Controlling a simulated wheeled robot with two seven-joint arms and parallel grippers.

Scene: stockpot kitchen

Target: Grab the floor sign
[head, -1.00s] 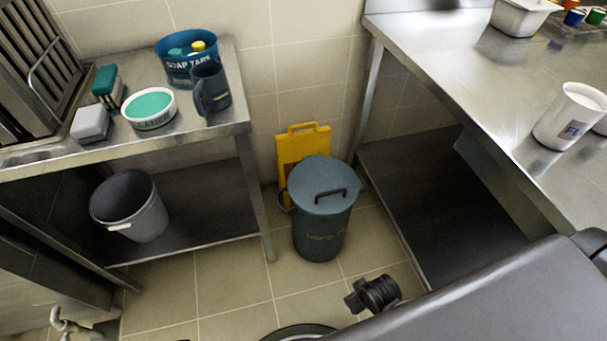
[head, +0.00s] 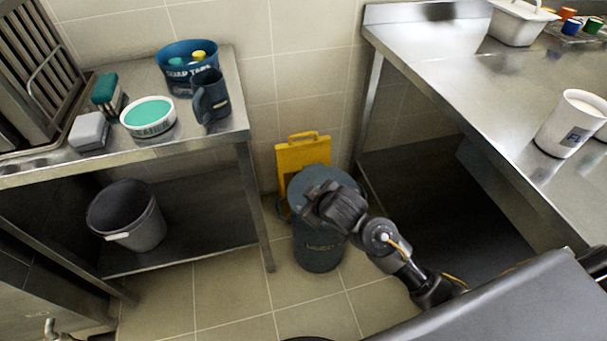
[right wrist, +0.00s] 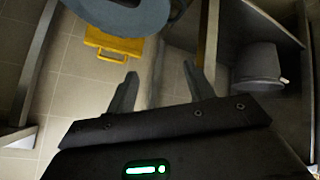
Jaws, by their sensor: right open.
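The yellow floor sign (head: 303,153) stands folded against the tiled wall, behind the blue-grey lidded bin (head: 319,252). Its top handle and upper panel show in the head view; the bin hides its lower part. In the right wrist view, the sign (right wrist: 112,43) shows at upper left, partly behind the bin (right wrist: 125,14). My right gripper (head: 318,207) is in front of the bin lid in the head view, covering its handle. Its two fingers (right wrist: 160,72) are apart with nothing between them, and the sign is left of them. My left gripper is not in view.
A steel table at left holds a blue tub (head: 187,64), a dark jug (head: 210,97) and a green-topped bowl (head: 148,117). A grey bucket (head: 127,214) stands on its lower shelf. A steel counter (head: 450,80) is at right. Tiled floor (head: 230,300) is clear in front.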

